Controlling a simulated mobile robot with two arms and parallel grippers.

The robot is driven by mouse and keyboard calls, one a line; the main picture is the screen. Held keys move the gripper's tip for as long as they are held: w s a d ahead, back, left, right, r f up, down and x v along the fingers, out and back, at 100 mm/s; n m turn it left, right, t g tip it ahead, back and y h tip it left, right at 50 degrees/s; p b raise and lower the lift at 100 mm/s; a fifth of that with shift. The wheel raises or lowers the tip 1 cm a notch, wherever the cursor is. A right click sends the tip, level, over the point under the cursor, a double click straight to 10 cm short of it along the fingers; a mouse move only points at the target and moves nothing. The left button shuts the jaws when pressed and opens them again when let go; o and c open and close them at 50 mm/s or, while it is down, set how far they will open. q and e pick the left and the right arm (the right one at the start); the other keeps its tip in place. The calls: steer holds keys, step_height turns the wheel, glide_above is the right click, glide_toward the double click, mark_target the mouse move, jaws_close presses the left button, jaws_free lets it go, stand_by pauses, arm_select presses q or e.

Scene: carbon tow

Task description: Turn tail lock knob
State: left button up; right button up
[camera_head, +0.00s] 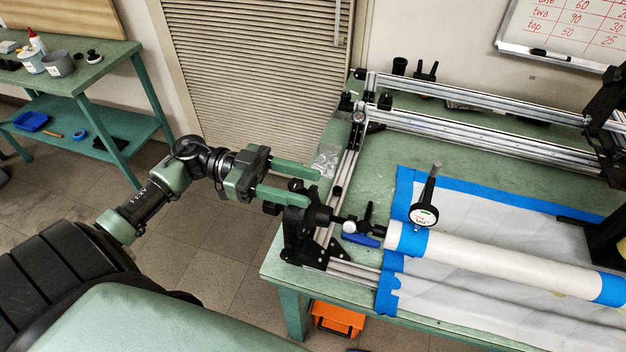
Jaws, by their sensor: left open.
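The black tailstock (299,238) stands at the left end of the machine, on the near rail. A dark knob-like part (318,214) shows at its upper right; I cannot tell for sure whether it is the tail lock knob. My left gripper (314,185) is open, its two green fingers pointing right. The near finger ends just above the tailstock top in the picture, and the far finger lies further back. My right gripper is not in view.
A white tube (480,262) with blue tape runs right from the tailstock. A dial gauge (424,215) stands over its left end. Aluminium rails (480,98) cross the green table (375,165) behind. A side table (90,75) stands at the far left. Open floor lies between the tables.

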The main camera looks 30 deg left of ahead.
arm_select(q)
steer(key=shift+x, duration=0.95)
steer(key=shift+w+d, duration=0.15)
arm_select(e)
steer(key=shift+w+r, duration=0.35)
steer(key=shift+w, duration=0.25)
arm_select(q)
steer(key=shift+c, duration=0.3)
